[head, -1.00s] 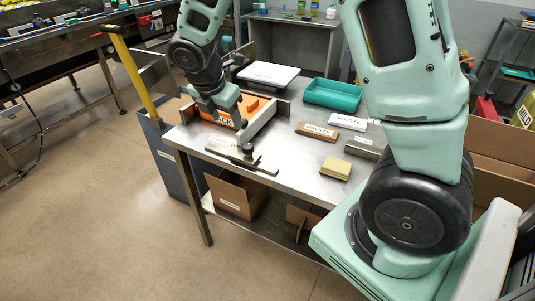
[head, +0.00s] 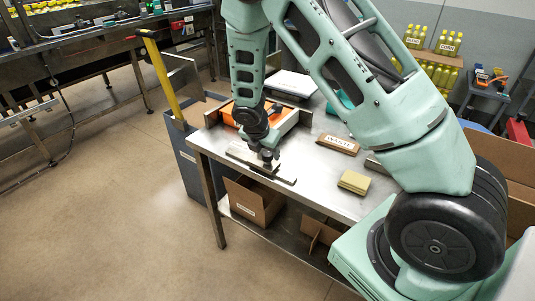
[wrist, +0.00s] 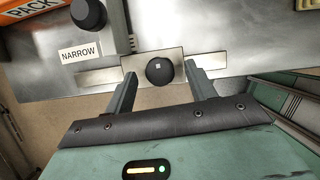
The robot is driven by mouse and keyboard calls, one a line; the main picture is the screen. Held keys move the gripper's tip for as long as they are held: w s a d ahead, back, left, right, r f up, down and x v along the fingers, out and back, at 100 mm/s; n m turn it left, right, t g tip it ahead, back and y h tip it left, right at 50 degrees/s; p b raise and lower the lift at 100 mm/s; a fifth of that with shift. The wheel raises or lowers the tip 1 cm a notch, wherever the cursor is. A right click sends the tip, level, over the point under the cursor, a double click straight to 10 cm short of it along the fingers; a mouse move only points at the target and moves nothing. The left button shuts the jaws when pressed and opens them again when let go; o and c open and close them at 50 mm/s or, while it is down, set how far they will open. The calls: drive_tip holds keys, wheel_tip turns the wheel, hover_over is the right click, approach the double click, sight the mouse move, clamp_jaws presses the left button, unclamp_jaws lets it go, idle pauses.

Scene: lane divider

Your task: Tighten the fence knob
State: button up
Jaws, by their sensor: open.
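A round black knob (wrist: 159,71) with a small pale square mark sits on a metal plate (wrist: 146,62) at the table edge. My gripper (wrist: 160,74) is open, with one finger on each side of this knob; gaps show between the knob and both fingers in the wrist view. In the head view my gripper (head: 269,158) is low over the dark slotted bar (head: 245,159) at the table's front, and hides the knob. A second black knob (wrist: 89,14) stands beside a label reading NARROW (wrist: 81,52). The metal fence (head: 289,124) runs back from my gripper.
An orange PACK box (wrist: 32,10) lies behind the fence area. A wooden block (head: 338,144) and a yellow sponge-like stack (head: 354,182) lie on the steel table (head: 310,180) to the right. A yellow post (head: 163,77) rises at the left.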

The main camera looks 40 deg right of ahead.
drive_tip(key=shift+x, duration=1.35)
drive_tip(key=shift+c, duration=0.2)
drive_tip(key=c, duration=0.9)
drive_tip(key=shift+m, duration=0.4)
